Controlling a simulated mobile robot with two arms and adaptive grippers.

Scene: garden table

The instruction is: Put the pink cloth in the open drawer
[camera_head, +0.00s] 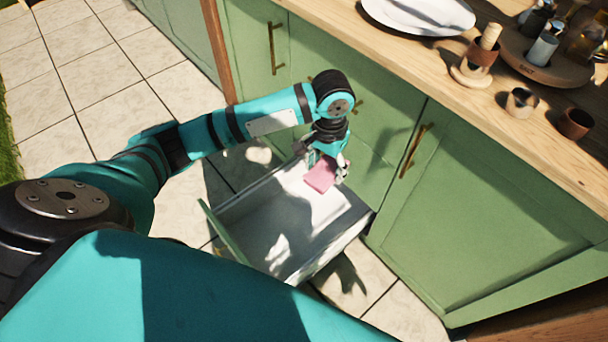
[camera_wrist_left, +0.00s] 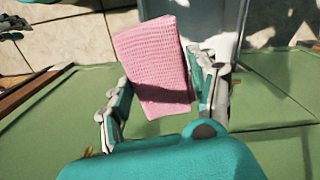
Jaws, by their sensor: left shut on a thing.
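The pink cloth (camera_head: 320,176) is a small folded piece near the back of the open drawer (camera_head: 262,239) in the head view. My left gripper (camera_head: 326,162) is shut on the cloth, which also shows between its fingers in the left wrist view (camera_wrist_left: 155,68). The cloth appears to be over the drawer's inside; whether it touches the drawer floor I cannot tell. The drawer is white inside with a green front and looks otherwise empty.
Green cabinet doors (camera_head: 480,215) stand on both sides of the drawer. The wooden counter (camera_head: 455,90) above holds a white plate (camera_head: 418,14), a round wooden tray (camera_head: 540,68) with several items, and small cups (camera_head: 575,123). Pale tiles cover the floor.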

